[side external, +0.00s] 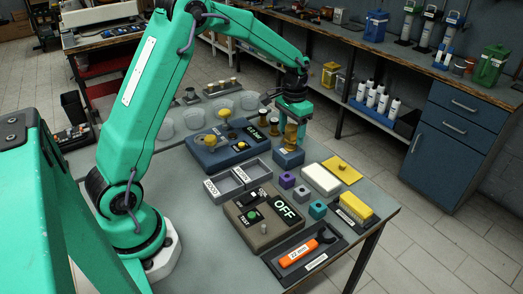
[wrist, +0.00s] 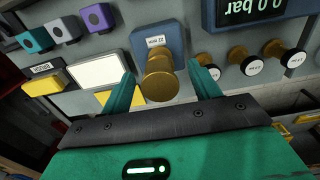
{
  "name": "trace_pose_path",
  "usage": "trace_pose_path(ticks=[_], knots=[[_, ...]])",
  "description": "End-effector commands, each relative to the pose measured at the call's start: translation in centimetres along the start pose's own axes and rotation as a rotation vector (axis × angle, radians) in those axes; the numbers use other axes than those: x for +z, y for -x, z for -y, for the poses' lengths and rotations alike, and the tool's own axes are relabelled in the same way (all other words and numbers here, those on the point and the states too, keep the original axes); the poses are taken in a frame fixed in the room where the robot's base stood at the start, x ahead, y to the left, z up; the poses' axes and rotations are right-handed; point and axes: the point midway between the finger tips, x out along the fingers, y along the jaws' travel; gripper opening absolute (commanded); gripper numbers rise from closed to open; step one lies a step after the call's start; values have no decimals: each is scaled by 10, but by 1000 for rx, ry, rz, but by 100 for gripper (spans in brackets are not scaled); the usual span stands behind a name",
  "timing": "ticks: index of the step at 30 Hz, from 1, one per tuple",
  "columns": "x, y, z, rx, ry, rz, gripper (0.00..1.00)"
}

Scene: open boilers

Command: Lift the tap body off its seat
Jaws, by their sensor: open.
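The brass tap body (wrist: 160,80) stands on a blue seat block (wrist: 150,38) with a small label that seems to read 22 mm. In the side external view the tap body (side external: 291,134) rises from the blue block (side external: 288,158) near the far side of the table. My gripper (wrist: 163,85) is open, with one green finger on each side of the tap body. In the side external view my gripper (side external: 293,118) points down over it. A gap shows beside the fingers in the wrist view; I cannot tell whether either finger touches the brass.
A blue unit with a bar display (side external: 232,142) stands left of the seat. Brass-and-black knobs (wrist: 262,56) are close by. A white block (side external: 321,179), small coloured cubes and a yellow brush (side external: 354,207) lie to the right. An orange-handled tool (side external: 299,252) lies near the front edge.

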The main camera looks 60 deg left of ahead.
Motion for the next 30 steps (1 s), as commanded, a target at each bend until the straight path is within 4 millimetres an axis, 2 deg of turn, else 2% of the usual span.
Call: trace_pose_path(ticks=[11,14,18,20,21,25,30], knots=[[0,-5,0,0,0,-1,62],[0,-5,0,0,0,-1,46],[0,-5,0,0,0,-1,18],[0,-5,0,0,0,-1,8],[0,-5,0,0,0,-1,28],[0,-5,0,0,0,-1,2],[0,-4,0,0,0,-1,0]])
